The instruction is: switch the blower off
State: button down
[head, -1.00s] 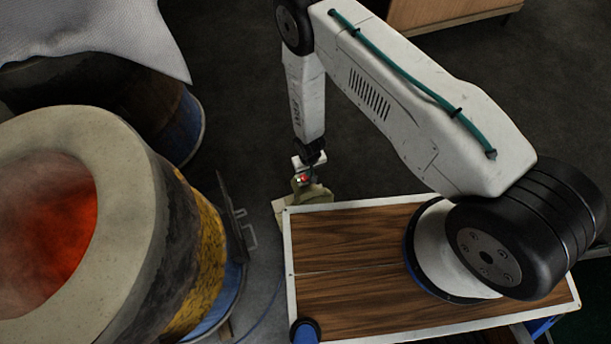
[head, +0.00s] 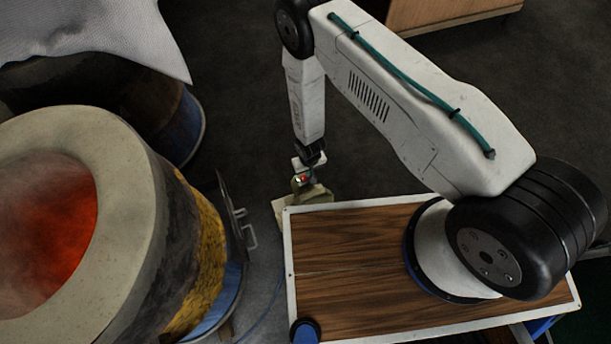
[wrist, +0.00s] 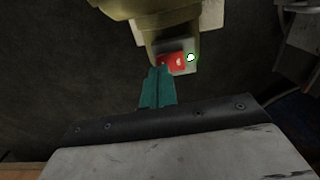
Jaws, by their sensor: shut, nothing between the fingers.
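The blower (wrist: 163,22) is an olive-coloured rounded body at the top of the wrist view. In the head view my gripper (head: 313,168) is small and partly hidden at the switch.
A second barrel (head: 190,125) under a pale cloth stands behind. A wooden cabinet (head: 440,12) is at the top. Dark floor lies clear beyond the blower.

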jog(key=shift+f, duration=0.55)
jog(key=shift+r, duration=3.5)
